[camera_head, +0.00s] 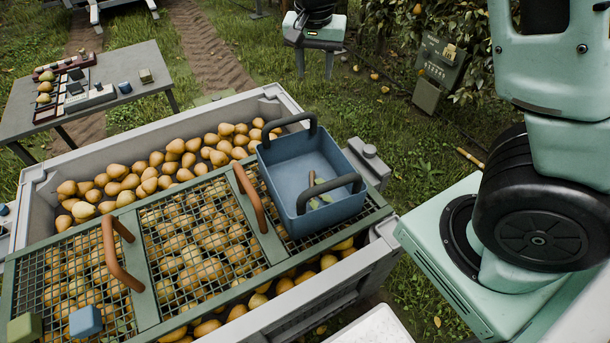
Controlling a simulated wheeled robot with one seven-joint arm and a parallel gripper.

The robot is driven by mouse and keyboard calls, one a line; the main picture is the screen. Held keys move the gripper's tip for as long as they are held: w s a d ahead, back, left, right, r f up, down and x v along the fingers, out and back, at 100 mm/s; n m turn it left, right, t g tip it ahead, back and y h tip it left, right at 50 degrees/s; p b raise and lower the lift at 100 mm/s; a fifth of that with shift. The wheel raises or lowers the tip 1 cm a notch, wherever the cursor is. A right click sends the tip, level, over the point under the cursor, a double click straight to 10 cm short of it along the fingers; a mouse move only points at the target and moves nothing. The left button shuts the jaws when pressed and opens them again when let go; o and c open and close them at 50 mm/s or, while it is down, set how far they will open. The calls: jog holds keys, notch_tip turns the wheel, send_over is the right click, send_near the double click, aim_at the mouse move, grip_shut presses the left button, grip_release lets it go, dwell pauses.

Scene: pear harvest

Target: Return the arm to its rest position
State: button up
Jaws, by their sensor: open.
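My arm (570,65) shows at the right edge, in mint green with dark joints. It rises from a mint-green base (450,270) and leaves the picture at the top right. My gripper is out of view, so I cannot see its jaws or whether anything is near them. No part of the arm in view touches the crate or the tray.
A large grey crate (277,101) full of pears has a green mesh cover (140,275) with brown handles. A blue tray (285,165) with dark handles sits on it, holding leaves. A table (140,62) stands at upper left, a grey box (441,62) at upper right. Grass lies between.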

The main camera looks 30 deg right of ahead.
jog(key=s+a+r+n+g+y, duration=0.15)
jog(key=s+a+n, duration=0.45)
jog(key=s+a, duration=0.6)
jog(key=s+a+n, duration=0.3)
jog(key=s+n, duration=0.2)
jog(key=s, duration=0.3)
jog(key=s+a+n, duration=0.3)
jog(key=s+n, duration=0.2)
jog(key=s, duration=0.2)
jog(key=shift+s+r, duration=0.35)
